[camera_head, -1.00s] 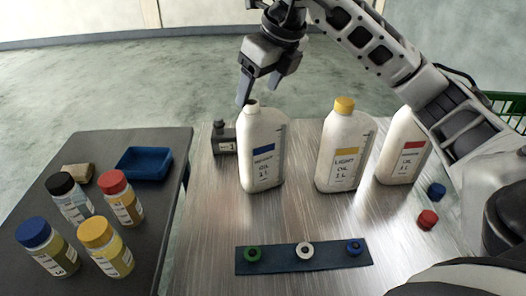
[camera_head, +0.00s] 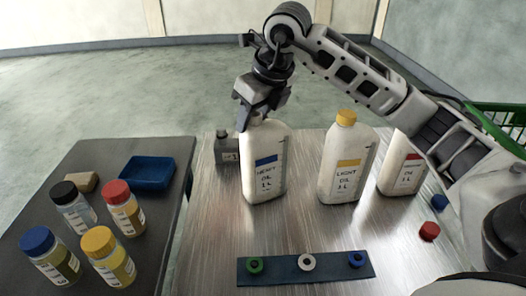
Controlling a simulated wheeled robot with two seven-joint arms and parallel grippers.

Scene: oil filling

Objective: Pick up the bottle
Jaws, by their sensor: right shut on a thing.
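A white bottle (camera_head: 263,180) with a blue-banded label reading "HEAVY OIL 1 L" stands upright on the metal table. My right gripper (camera_head: 257,118) is over its top, fingers pointing down, shut on the bottle's neck. The gripper hides the neck and mouth. The bottle's base appears to rest on the table. A white bottle (camera_head: 341,178) with a yellow cap and "LIGHT OIL" label stands to its right. A third white bottle (camera_head: 402,175) with a red-banded label stands farther right, its top hidden by my right arm. My left gripper is not in view.
A dark strip (camera_head: 280,271) with green, white and blue rings lies in front. A blue cap (camera_head: 439,202) and a red cap (camera_head: 429,231) lie at right. The left table holds several capped jars (camera_head: 124,214) and a blue tray (camera_head: 147,173). A dark block (camera_head: 226,150) stands behind the bottle.

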